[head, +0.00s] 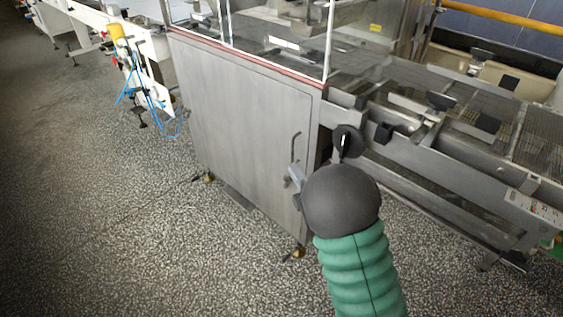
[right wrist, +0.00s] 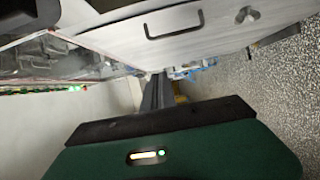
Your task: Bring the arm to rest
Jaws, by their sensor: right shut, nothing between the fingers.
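My right arm comes in from the bottom right of the head view with a green ribbed sleeve and a dark round wrist. The wrist hides most of my right gripper (head: 294,179); a small grey part shows at its left side, in front of the steel cabinet (head: 235,125). The gripper is shut and empty, close to the door handle (head: 296,147) in the picture; I cannot tell whether they touch. My left gripper is in neither view.
A conveyor with wire mesh (head: 460,125) runs along the right, beside the cabinet. Clear panels stand on top of the cabinet. Blue hoses (head: 150,90) hang from white equipment at the far left. The speckled floor (head: 110,210) is free at the left and front.

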